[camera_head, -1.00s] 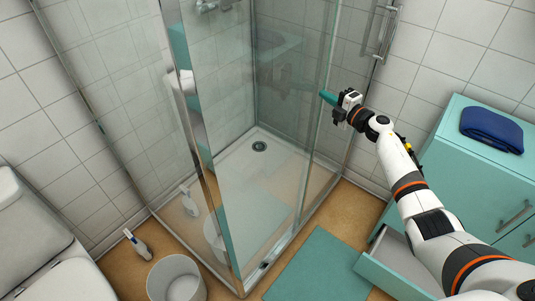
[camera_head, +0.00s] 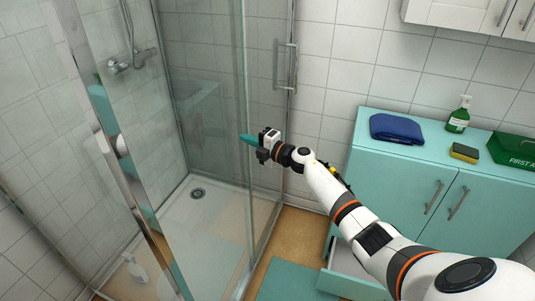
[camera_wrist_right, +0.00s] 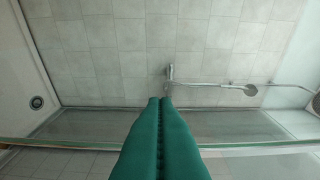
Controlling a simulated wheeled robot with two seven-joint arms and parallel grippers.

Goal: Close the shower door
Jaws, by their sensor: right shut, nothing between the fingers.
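The shower door (camera_head: 262,185) is a clear glass panel in a metal frame, at the right part of the shower front. A metal bar handle (camera_head: 285,68) stands above and right of my gripper. An open gap shows between the corner post and the panel's left edge. My right gripper (camera_head: 243,138) has teal fingers, shut and empty, pointing left at that edge. I cannot tell whether they touch it. In the wrist view the shut fingers (camera_wrist_right: 161,103) point toward the tiled shower wall, across a greenish glass edge (camera_wrist_right: 255,143). My left gripper is out of view.
The metal corner post (camera_head: 135,190) stands at left. The shower tray (camera_head: 205,215) has a drain. A teal cabinet (camera_head: 400,180) stands at right, with a blue towel (camera_head: 396,129) on top and an open drawer (camera_head: 350,268) near my arm.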

